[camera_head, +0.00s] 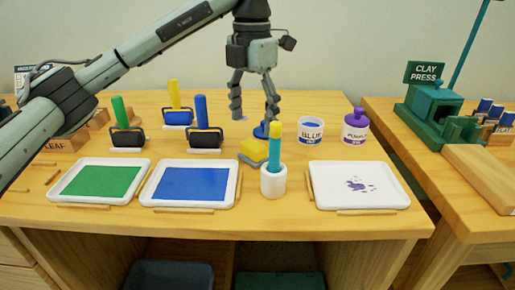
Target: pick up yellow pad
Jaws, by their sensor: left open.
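The yellow pad (253,150) is a small block lying on the wooden table near its middle, just left of and behind a white cup (273,183). My right gripper is not in view.
Green (141,162) and blue (235,188) paint trays lie front left, with upright-handled rollers (205,138) behind. A white tray with purple spots (391,199) lies right. Blue (310,133) and purple (355,134) paint pots stand behind. A clay press (429,112) is on the right table.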

